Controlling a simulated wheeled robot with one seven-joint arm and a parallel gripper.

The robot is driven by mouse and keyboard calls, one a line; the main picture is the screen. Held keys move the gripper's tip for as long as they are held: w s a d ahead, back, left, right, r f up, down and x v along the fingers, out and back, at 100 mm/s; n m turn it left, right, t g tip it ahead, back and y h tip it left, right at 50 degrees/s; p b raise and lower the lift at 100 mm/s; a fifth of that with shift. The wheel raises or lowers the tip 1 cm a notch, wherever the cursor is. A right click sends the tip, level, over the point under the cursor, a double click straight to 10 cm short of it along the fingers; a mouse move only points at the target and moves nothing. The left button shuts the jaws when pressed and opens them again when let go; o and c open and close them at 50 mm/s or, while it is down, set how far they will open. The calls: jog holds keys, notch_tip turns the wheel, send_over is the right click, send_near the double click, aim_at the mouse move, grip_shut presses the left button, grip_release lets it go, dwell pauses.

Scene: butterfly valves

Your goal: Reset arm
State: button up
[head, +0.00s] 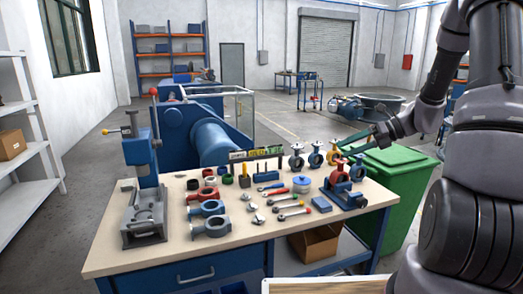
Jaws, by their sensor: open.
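My arm comes in from the right side of the head view, bent at the elbow, with its forearm reaching down to the left. Several valve bodies (297,162) stand upright along the bench's back right, near and below the gripper. I cannot tell the exact gap between them.
A green lidded bin (402,185) stands behind the right end. White shelves (20,150) are at far left. Open floor lies beyond.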

jog(key=s+a+r+n+t+h, duration=0.1)
jog(key=s+r+n+t+h, duration=0.1)
jog(key=s+r+n+h, duration=0.3)
jog(key=s+a+r+n+t+h, duration=0.1)
jog(key=s+r+n+h, duration=0.3)
jog(key=s+r+n, duration=0.9)
jog(key=s+n+t, duration=0.1)
jog(key=s+n, duration=0.2)
jog(key=n, duration=0.4)
jog(key=shift+s+a+r+n+h, duration=0.2)
jog(key=shift+a+r+n+h, duration=0.05)
jog(key=shift+r+n+h, duration=0.15)
